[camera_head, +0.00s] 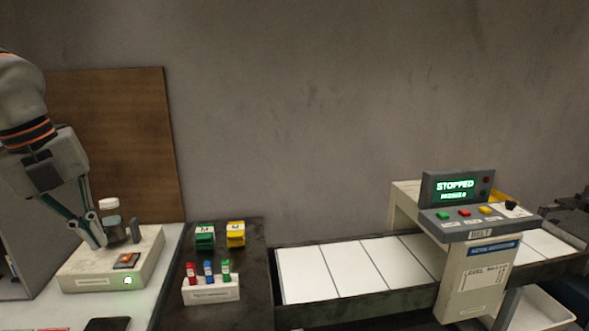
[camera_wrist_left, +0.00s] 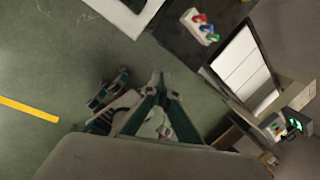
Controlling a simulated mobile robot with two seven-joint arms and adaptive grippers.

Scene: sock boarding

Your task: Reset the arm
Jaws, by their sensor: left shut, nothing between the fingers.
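My left gripper (camera_head: 98,241) comes in from the upper left in the head view. Its fingers point down and overlap the picture of a white box device (camera_head: 145,267); I cannot tell the gap between them. The fingers are together with nothing between them. In the left wrist view the fingertips (camera_wrist_left: 165,82) show over the green floor. The device carries a white-capped jar (camera_head: 109,205), a dark upright piece and an orange button. My right gripper is not seen in the head view; a green-and-white shape (camera_wrist_left: 105,95) in the left wrist view is unclear.
Green blocks (camera_head: 204,240) and yellow blocks (camera_head: 236,240) stand behind a white rack (camera_head: 211,289) with red, blue and green items. A conveyor belt (camera_head: 345,269) runs right to a control panel (camera_head: 470,201) reading "STOPPED". A dark flat object (camera_head: 107,324) lies in front.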

